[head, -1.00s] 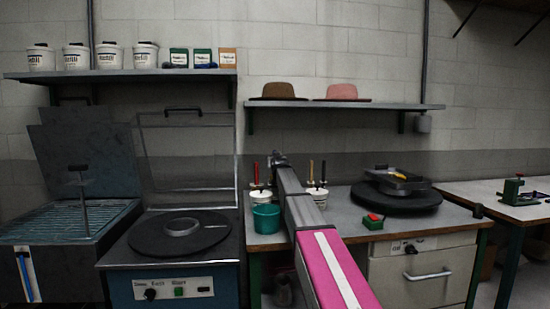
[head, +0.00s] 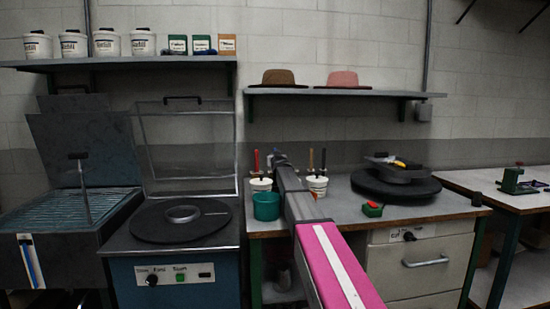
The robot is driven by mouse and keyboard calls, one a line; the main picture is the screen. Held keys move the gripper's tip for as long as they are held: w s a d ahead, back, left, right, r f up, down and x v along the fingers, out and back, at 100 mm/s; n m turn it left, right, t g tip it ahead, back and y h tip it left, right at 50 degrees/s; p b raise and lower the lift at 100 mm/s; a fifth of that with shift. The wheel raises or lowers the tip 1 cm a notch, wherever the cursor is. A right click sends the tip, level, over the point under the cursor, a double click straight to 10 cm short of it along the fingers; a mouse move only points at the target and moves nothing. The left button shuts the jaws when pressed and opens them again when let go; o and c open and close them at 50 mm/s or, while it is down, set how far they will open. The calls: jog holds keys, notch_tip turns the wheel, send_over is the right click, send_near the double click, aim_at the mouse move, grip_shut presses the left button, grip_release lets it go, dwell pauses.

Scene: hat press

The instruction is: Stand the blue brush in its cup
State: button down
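My arm reaches away over the workbench, and my gripper (head: 280,160) is at its far end, small and dark; its fingers cannot be made out. Two white cups, a left one (head: 261,185) and a right one (head: 317,185), stand on the bench on either side of my arm. A red-handled brush (head: 257,160) and dark- and brown-handled ones stand upright at these cups. A teal pot (head: 266,206) stands in front of the left cup.
A round black press plate (head: 395,185) and a small red-and-green item (head: 373,209) lie on the bench (head: 345,212) to the right. A machine with a black disc (head: 180,221) stands left. A shelf with two hats (head: 278,77) hangs above.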

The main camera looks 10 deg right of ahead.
dwell(0.4)
jog(key=c, duration=0.9)
grip_release()
